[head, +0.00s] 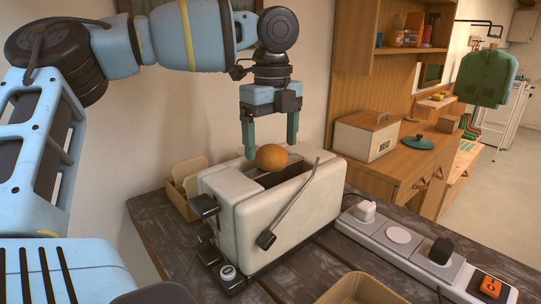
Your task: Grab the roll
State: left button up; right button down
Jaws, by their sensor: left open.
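The roll (272,158) is round and golden brown. It sits at the top of a cream toaster (250,225), at the slot opening. My left gripper (271,150) points down from above, open, with one finger on each side of the roll. The fingertips are about level with the roll's upper part; I cannot tell whether they touch it. My right gripper is not in view.
A metal rod with a dark end (289,205) slants across the toaster's front. Bread slices stand in a wooden holder (178,200) behind left. A power strip (400,247) with plugs lies right, and a wooden tray (362,290) in front. A bread box (366,137) stands on the far counter.

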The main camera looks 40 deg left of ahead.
pick_arm(q)
notch_tip(320, 180, down, 2)
jog(key=shift+a+f, duration=0.1)
jog(key=shift+f, duration=0.35)
jog(key=shift+c, duration=0.2)
jog(key=c, duration=0.8)
jog(key=shift+r, duration=0.15)
